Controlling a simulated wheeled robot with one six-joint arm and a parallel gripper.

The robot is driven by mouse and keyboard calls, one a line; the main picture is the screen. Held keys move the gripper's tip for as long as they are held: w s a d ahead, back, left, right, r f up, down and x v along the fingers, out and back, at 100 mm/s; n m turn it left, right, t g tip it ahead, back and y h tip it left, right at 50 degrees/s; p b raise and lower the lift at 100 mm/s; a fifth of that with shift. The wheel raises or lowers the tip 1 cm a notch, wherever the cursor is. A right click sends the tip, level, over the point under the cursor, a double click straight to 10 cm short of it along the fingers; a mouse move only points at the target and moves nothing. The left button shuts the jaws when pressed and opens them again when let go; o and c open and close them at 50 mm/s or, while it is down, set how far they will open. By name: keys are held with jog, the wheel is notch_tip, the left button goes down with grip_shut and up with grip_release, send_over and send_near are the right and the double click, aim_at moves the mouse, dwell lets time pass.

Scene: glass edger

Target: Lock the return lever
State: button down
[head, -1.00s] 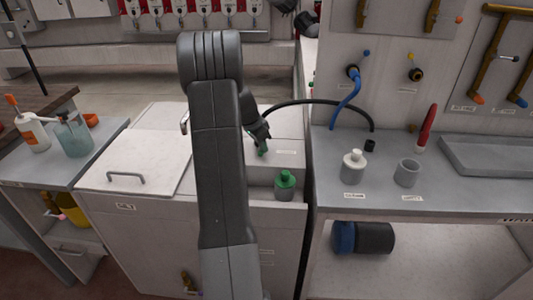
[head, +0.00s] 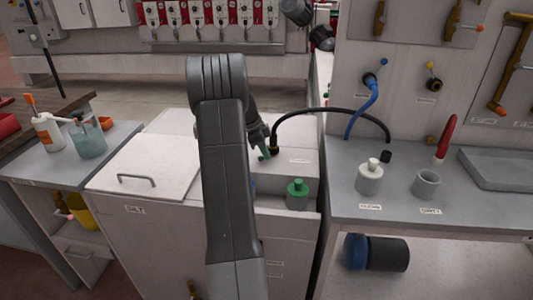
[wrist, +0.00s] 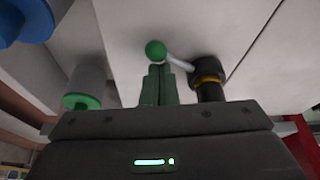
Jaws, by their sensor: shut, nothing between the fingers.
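The return lever shows in the wrist view as a green ball knob (wrist: 155,50) on a short pale rod (wrist: 180,63). The rod runs to a black fitting with a yellow band (wrist: 207,80). My gripper (wrist: 158,72) has green fingers, which are together and empty. Their tips are right by the ball knob; I cannot tell whether they touch it. In the head view my gripper (head: 267,153) is low over the cabinet top, beside the end of the black hose (head: 330,111). The lever is too small or hidden to make out there.
A green-capped container (head: 297,194) stands near the cabinet's front edge; it also shows in the wrist view (wrist: 85,88). A blue object (wrist: 25,20) is at the wrist view's upper left. The side bench holds a white-capped bottle (head: 369,178) and a grey cup (head: 426,183).

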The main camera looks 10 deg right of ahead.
dwell(0.5)
jog(key=shift+s+d+r, duration=0.1)
jog(key=shift+d, duration=0.4)
jog(key=d, duration=0.3)
jog(key=shift+s+d+r, duration=0.1)
jog(key=shift+s+r, duration=0.2)
jog(key=shift+s, duration=0.1)
jog(key=v, duration=1)
jog(key=shift+w, duration=0.3)
jog(key=shift+f, duration=0.1)
